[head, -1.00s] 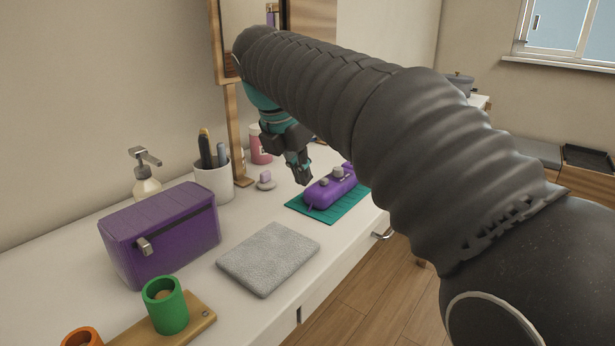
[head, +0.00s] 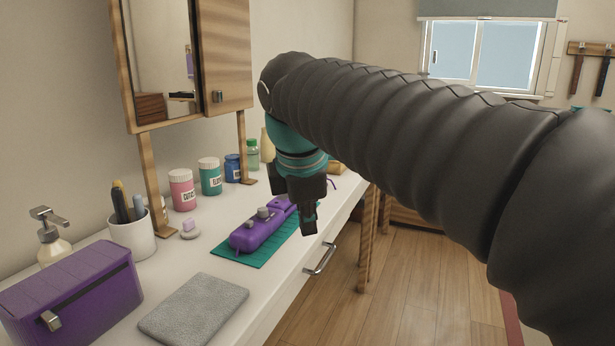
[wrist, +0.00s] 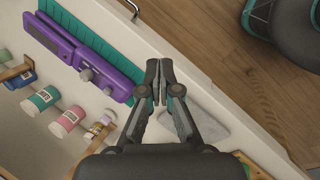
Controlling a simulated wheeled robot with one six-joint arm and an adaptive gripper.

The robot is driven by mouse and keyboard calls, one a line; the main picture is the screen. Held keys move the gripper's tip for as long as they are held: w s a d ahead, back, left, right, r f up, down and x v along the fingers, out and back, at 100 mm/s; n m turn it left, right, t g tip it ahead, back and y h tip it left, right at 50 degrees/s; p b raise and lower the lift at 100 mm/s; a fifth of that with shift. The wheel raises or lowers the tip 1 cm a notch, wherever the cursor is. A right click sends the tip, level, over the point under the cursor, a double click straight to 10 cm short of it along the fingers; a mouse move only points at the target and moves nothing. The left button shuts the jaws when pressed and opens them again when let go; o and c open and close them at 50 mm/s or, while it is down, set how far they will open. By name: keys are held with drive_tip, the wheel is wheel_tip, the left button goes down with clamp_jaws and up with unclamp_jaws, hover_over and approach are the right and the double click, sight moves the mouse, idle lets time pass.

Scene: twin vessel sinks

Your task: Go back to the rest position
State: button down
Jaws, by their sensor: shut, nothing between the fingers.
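My gripper (head: 308,222) hangs fingers down over the front part of the white counter in the head view, at the end of my dark, ribbed arm. In the wrist view its two fingers (wrist: 157,84) are together with nothing between them. A purple device with grey knobs (head: 262,229) lies on a teal mat (head: 246,258), just left of the gripper in the head view. The purple device also shows in the wrist view (wrist: 68,45), apart from the fingers. My arm hides part of the counter's far end.
A purple box (head: 82,292), a grey cloth pad (head: 193,308), a pen cup (head: 132,238) and a soap dispenser (head: 50,243) stand at left. Jars, including a pink one (head: 182,190), line the back below a mirror cabinet (head: 180,60). Wooden floor (head: 400,275) is open at right.

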drive_tip(key=s+d+f+m+t, duration=0.1)
drive_tip(key=s+d+f+m, duration=1.5)
drive_tip(key=f+m, duration=0.2)
drive_tip(key=shift+d+f+m+t+y, duration=0.25)
drive_tip(key=shift+d+m+t+y, duration=0.05)
drive_tip(key=shift+m, duration=1)
idle(0.5)
